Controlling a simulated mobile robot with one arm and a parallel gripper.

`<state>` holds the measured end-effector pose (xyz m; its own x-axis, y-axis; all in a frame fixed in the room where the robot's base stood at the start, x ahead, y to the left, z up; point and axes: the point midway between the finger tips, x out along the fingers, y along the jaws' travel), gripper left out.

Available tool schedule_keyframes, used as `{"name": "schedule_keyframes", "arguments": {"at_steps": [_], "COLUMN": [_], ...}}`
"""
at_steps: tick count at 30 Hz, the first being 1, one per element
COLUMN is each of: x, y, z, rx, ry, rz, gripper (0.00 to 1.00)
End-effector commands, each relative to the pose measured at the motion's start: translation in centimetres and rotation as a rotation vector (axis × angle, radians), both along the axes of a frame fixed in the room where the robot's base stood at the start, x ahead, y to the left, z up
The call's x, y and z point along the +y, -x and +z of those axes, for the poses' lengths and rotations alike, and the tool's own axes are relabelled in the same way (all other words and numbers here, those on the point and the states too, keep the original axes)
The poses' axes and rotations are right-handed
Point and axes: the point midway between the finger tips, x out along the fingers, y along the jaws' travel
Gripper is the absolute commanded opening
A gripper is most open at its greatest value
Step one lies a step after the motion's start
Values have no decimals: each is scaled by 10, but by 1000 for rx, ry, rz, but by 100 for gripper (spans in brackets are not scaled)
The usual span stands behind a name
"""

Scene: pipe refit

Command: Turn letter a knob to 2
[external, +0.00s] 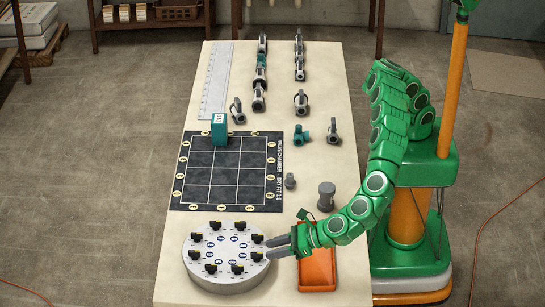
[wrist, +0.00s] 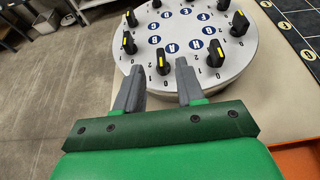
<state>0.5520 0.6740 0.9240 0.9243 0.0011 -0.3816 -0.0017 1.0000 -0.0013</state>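A round grey disc (external: 222,284) with black knobs and blue letter labels lies at the near end of the table; it also shows in the wrist view (wrist: 140,28). The label nearest my gripper seems to read A, and the knob beside it (wrist: 163,62) is black with an upright yellow mark. Its number setting is too small to read surely. My gripper (wrist: 160,72) is open; its two grey fingers lie either side of this knob, apart from it as far as I can see. In the external view my gripper (external: 268,248) reaches over the disc's right edge.
Another black knob (wrist: 215,53) stands close to my right finger. An orange tray (external: 316,280) lies right of the disc, under my arm. A black grid mat (external: 200,200) with a teal block (external: 219,130) lies behind the disc. Grey fittings (external: 300,103) stand at the table's far right.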

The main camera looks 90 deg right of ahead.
Motion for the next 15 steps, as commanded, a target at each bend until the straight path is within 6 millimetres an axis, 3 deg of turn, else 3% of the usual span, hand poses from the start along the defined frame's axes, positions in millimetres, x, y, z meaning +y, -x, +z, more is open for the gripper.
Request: {"name": "schedule_keyframes", "arguments": {"at_steps": [15], "x": [-1], "y": [-48], "z": [-21], "rx": [3], "ry": [-1], "rz": [-2], "gripper": [38]}}
